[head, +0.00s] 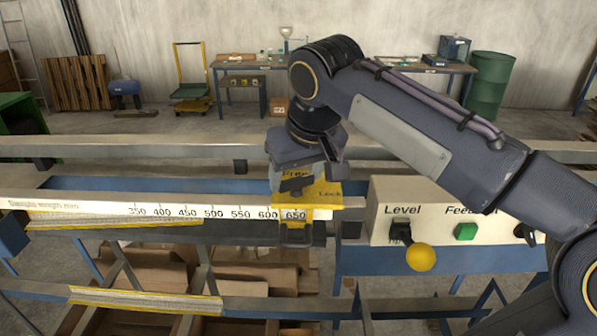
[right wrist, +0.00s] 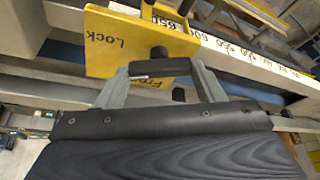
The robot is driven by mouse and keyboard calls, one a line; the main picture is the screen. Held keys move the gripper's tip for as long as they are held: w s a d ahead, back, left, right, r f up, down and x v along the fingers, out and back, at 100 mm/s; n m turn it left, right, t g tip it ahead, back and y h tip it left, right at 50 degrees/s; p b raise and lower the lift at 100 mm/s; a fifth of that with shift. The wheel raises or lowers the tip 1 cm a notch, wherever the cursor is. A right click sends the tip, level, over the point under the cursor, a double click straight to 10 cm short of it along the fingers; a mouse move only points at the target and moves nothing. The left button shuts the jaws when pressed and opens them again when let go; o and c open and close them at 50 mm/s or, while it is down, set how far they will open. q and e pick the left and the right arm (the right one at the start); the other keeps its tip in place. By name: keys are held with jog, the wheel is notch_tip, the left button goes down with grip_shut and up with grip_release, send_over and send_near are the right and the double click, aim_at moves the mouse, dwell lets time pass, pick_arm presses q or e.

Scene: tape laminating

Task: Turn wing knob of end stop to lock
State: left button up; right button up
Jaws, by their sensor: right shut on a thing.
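The yellow end stop (head: 322,202) sits on the white scale rail, with 650 showing in its opening. Its top plate (right wrist: 110,45) is marked Free and Lock. My right gripper (head: 296,186) reaches down onto the plate from above. In the right wrist view its two grey fingers (right wrist: 160,76) are shut on the black wing knob (right wrist: 160,68), one at each end of the bar. In the head view the gripper largely hides the knob. My left gripper is not in view.
The scale rail (head: 185,209) runs left from the end stop. Right of it stands a grey control box (head: 385,190) with a yellow-balled lever (head: 421,257) and a green button (head: 467,231). Cardboard-lined bins (head: 255,290) lie below. Benches and a green drum (head: 490,85) stand far behind.

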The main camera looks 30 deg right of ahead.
jog(key=m+h, duration=0.1)
jog(key=m, duration=0.4)
jog(key=shift+a+g+h, duration=0.15)
jog(key=shift+g+h, duration=0.15)
jog(key=shift+h, duration=0.1)
jog(key=shift+m, duration=0.3)
jog(key=o, duration=1)
jog(key=shift+r, duration=0.1)
jog(key=v, duration=0.7)
jog(key=shift+a+r, duration=0.15)
jog(key=shift+r, duration=0.15)
